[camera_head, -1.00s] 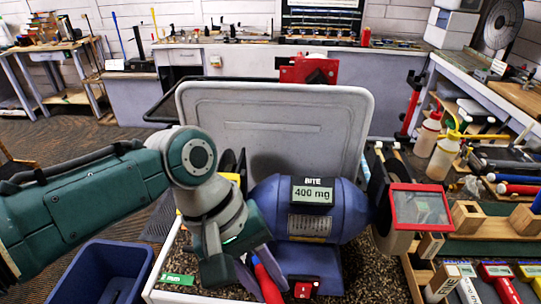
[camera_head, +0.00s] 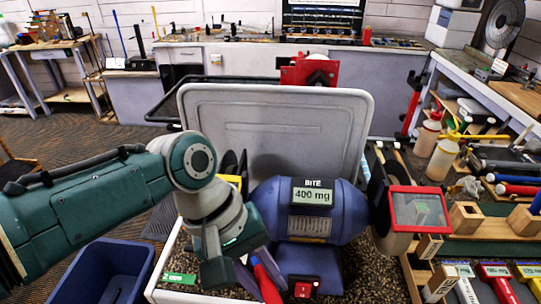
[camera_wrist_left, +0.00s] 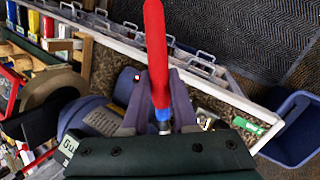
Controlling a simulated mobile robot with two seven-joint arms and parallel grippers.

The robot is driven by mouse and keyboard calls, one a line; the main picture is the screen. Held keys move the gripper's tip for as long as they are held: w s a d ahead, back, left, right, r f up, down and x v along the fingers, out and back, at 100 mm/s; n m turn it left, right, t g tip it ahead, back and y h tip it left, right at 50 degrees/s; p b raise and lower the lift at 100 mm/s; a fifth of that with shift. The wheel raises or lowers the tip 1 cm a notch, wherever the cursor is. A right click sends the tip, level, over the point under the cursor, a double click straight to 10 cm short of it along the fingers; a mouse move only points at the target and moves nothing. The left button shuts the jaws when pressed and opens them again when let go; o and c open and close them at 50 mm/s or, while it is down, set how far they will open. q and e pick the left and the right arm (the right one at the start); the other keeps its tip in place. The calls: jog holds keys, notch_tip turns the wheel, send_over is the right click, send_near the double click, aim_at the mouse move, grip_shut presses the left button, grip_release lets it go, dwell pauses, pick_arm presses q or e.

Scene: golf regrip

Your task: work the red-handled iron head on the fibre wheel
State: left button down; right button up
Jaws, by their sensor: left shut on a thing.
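My left gripper (camera_head: 252,270) is in front of the blue grinder (camera_head: 322,210), left of its base. It is shut on the red handle (camera_head: 266,281), which also shows in the left wrist view (camera_wrist_left: 156,45) between the two purple-grey fingers (camera_wrist_left: 160,100). A blue collar shows at the handle's end; the iron head itself is hidden by my gripper. The tan fibre wheel (camera_head: 392,236) is on the grinder's right side, well apart from my gripper; it also shows in the left wrist view (camera_wrist_left: 45,97). The grinder's display (camera_head: 313,193) reads "BITE 400 mg". My right gripper is not in view.
A red-framed clear shield (camera_head: 419,209) stands beside the fibre wheel. A grey upright panel (camera_head: 275,105) is behind the grinder. A blue bin (camera_head: 103,272) stands at lower left. Bottles (camera_head: 443,155), wooden blocks and tools crowd the right bench. A dark wheel is at the grinder's left.

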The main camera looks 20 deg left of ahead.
pick_arm(q)
jog(key=shift+w+d, duration=0.15)
jog(key=shift+d, duration=0.05)
jog(key=shift+a+p, duration=0.4)
jog(key=shift+p, duration=0.1)
dwell(0.5)
jog(key=shift+d, duration=0.4)
dwell(0.4)
jog(key=shift+a+p, duration=0.2)
jog(key=shift+p, duration=0.15)
jog(key=shift+s+d+r+p, duration=0.1)
jog(key=shift+s+p, duration=0.35)
jog(key=shift+p, duration=0.05)
jog(key=shift+s+d+r+p, duration=0.1)
jog(key=shift+s+p, duration=0.35)
jog(key=shift+p, duration=0.05)
jog(key=shift+s+d+f+p, duration=0.1)
jog(key=shift+s+p, duration=0.2)
jog(key=shift+s, duration=0.15)
jog(key=shift+s+d+f+p, duration=0.1)
jog(key=shift+s+p, duration=0.2)
jog(key=shift+s, duration=0.15)
